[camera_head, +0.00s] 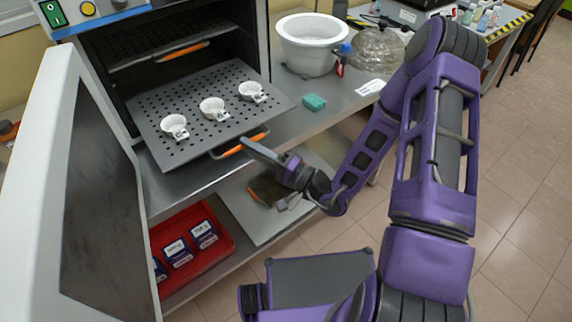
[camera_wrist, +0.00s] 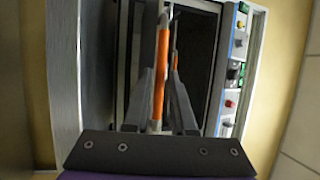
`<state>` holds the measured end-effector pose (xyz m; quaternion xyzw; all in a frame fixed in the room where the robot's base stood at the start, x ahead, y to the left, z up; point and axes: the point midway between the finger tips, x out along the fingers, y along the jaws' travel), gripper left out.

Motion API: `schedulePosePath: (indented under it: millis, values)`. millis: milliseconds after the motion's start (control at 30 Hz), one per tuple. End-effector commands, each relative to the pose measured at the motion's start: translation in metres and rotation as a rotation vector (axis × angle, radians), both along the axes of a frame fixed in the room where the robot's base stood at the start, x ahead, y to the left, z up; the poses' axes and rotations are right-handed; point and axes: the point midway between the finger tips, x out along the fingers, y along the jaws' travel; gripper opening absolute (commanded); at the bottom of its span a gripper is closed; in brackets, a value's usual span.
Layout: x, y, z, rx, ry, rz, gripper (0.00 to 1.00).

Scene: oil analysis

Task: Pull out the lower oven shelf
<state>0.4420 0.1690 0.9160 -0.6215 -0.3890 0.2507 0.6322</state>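The lower oven shelf (camera_head: 190,132) is a grey perforated plate, drawn well out of the oven (camera_head: 110,60). Three small white crucibles (camera_head: 213,109) stand on it. Its orange handle (camera_head: 228,152) is at the front edge. My gripper (camera_head: 248,143) is at this handle, coming from the front right. In the wrist view the handle (camera_wrist: 160,75) runs between my two fingers (camera_wrist: 160,95), which look closed around it. Finger contact is partly hidden.
The upper shelf (camera_head: 150,57) sits inside the oven. The white oven door (camera_head: 65,170) hangs open at left. A white bowl (camera_head: 312,45) and teal sponge (camera_head: 314,102) are on the bench. A red tray (camera_head: 225,250) with labelled boxes is below.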

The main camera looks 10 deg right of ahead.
Motion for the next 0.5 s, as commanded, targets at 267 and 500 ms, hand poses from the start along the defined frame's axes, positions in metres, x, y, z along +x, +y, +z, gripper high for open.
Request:
schedulePosePath:
  millis: [267, 500]
  values:
    - [-0.038, -0.055, -0.014, -0.001, 0.003, -0.007, 0.24]
    - [-0.069, -0.098, -0.023, -0.001, 0.002, -0.006, 0.24]
